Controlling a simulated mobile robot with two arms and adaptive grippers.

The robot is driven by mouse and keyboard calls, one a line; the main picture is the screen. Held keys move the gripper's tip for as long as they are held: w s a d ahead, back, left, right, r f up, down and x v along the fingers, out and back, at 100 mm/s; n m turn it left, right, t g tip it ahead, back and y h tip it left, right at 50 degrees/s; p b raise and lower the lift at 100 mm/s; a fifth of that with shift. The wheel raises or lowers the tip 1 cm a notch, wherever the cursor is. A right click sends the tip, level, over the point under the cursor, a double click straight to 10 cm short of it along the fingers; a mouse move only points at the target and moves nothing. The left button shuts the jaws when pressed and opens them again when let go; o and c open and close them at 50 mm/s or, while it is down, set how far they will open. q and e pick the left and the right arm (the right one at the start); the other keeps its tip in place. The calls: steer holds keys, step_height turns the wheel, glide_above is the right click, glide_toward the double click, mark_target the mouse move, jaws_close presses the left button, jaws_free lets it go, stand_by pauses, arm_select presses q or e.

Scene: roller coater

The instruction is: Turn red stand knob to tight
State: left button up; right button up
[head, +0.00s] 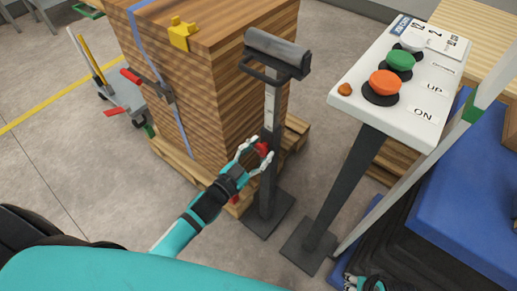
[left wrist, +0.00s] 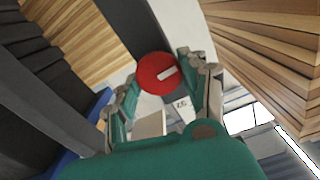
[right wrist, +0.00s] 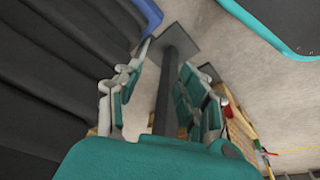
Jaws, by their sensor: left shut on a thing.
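The red stand knob (head: 263,149) is on the side of the dark post of the roller stand (head: 270,110). In the left wrist view the knob (left wrist: 157,73) is a round red disc with a white pointer mark, angled up to the right. My left gripper (head: 255,155) is shut on the knob, with fingers on either side of it (left wrist: 157,80). A label with small figures (left wrist: 181,104) shows just below the knob. My right gripper (right wrist: 162,78) is open and empty, low at the bottom of the head view (head: 364,284).
A control panel (head: 420,85) with white, green and orange buttons stands on a post right of the stand. A strapped wood stack (head: 210,85) on a pallet is behind the stand. A blue-topped block (head: 440,215) is at the right.

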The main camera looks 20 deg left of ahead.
arm_select(q)
steer(key=m+p, duration=0.1)
steer(key=m, duration=0.1)
steer(key=shift+m, duration=0.4)
steer(key=shift+d+m, duration=0.1)
steer(key=shift+m, duration=1.7)
steer(key=m, duration=0.2)
steer(key=shift+f+m, duration=0.1)
steer(key=shift+m, duration=0.3)
arm_select(e)
step_height(320, 180, down, 6)
arm_select(q)
steer(key=m, duration=0.3)
steer(key=shift+f+m, duration=0.1)
steer(key=shift+m, duration=0.2)
steer(key=m, duration=0.2)
steer(key=shift+d+f+m+b, duration=0.1)
steer(key=shift+m+b, duration=0.2)
steer(key=shift+s+m+b, duration=0.1)
steer(key=shift+m+b, duration=0.35)
steer(key=shift+m, duration=1.25)
arm_select(e)
step_height(320, 180, up, 7)
steer(key=shift+f, duration=0.15)
